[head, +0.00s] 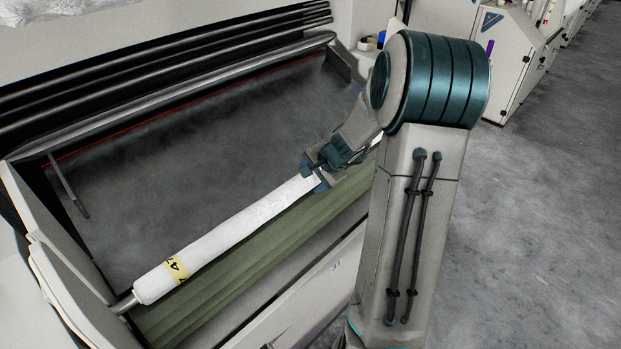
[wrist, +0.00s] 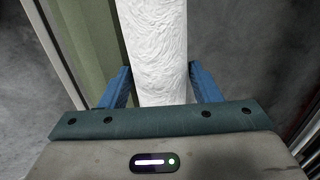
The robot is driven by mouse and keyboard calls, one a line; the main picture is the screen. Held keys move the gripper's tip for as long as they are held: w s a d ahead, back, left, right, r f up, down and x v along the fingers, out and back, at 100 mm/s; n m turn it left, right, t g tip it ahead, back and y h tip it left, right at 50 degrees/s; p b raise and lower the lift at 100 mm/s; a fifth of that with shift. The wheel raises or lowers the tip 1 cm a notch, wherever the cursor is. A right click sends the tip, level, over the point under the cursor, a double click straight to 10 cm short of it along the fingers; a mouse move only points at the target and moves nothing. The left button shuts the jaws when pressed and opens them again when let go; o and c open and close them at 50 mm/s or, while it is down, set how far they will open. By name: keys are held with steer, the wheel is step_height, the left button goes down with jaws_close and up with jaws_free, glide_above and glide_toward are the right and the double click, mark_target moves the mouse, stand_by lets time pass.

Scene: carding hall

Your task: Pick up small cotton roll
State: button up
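The small cotton roll (head: 232,226) is a long white cylinder with a yellow band marked with black characters near its lower left end. It lies slantwise along the machine, next to the green roller. My gripper (head: 318,175) is over the roll's upper right part. In the wrist view the white roll (wrist: 157,50) runs between the two blue fingers of my gripper (wrist: 160,85). The fingers are apart, one on each side, with a narrow gap showing beside the roll. The fingertips' depth around the roll is hard to tell. My arm hides part of the roll's far end.
A green ribbed roller (head: 245,262) runs along the front of the roll. Dark and metal bars (head: 190,85) stand behind a grey bed. A pale side panel (head: 60,270) closes the left end. Open grey floor (head: 550,220) lies to the right.

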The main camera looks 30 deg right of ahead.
steer(key=shift+w+r, duration=0.1)
jaws_close()
step_height(320, 180, up, 28)
steer(key=p, duration=0.4)
stand_by(0.6)
stand_by(0.3)
